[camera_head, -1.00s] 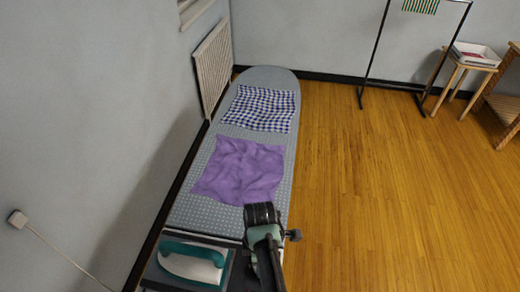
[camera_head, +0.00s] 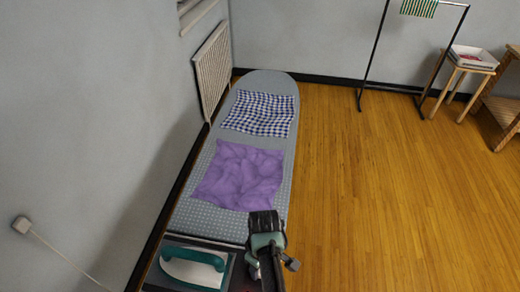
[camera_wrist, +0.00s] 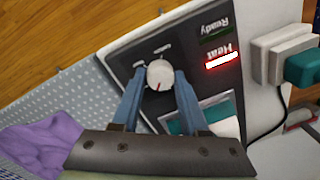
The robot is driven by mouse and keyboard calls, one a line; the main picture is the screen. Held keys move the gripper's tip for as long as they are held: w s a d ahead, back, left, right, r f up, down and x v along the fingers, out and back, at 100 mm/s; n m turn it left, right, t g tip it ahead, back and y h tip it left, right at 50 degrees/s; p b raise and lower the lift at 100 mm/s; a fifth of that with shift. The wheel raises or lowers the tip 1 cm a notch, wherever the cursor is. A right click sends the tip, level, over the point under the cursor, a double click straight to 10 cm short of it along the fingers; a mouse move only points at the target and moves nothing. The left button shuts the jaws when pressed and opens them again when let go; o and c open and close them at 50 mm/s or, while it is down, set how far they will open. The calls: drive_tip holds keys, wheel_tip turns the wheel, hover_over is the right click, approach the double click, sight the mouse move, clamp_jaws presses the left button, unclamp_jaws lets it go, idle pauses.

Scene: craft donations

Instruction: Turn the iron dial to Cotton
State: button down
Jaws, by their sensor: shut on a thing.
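The iron dial (camera_wrist: 160,74) is a round white knob with a red pointer mark, on a dark control panel (camera_wrist: 122,66) in the wrist view. My gripper (camera_wrist: 158,85) has its two blue fingers on either side of the dial and is shut on it. The red mark points toward the gripper's side of the picture. The setting labels around the dial are too small to read. In the head view the iron (camera_head: 194,266), white and teal, rests on its stand left of my gripper (camera_head: 272,272); the dial is hidden there.
A purple cloth (camera_head: 238,176) and a blue checked cloth (camera_head: 260,112) lie on the ironing board (camera_head: 205,217). The panel shows a lit red "Heat" light (camera_wrist: 222,61) and a dark "Ready" light (camera_wrist: 214,27). A radiator (camera_head: 212,70) stands along the left wall.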

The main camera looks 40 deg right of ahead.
drive_tip(key=m+p, duration=0.1)
drive_tip(key=m, duration=0.3)
drive_tip(key=shift+r+m, duration=0.1)
drive_tip(key=shift+m, duration=0.3)
drive_tip(key=m, duration=0.3)
drive_tip(key=shift+m+t+p, duration=0.3)
drive_tip(key=shift+p, duration=0.05)
drive_tip(key=m, duration=0.4)
drive_tip(key=shift+p, duration=0.4)
drive_tip(key=m, duration=0.5)
drive_tip(key=shift+h+p, duration=0.3)
drive_tip(key=shift+p, duration=0.05)
drive_tip(key=m, duration=0.3)
drive_tip(key=shift+m, duration=0.3)
drive_tip(key=m, duration=0.4)
drive_tip(key=shift+a+m+h+p, duration=0.1)
drive_tip(key=shift+m+h+p, duration=0.2)
drive_tip(key=shift+p, duration=0.1)
drive_tip(key=m, duration=0.4)
drive_tip(key=shift+m, duration=2)
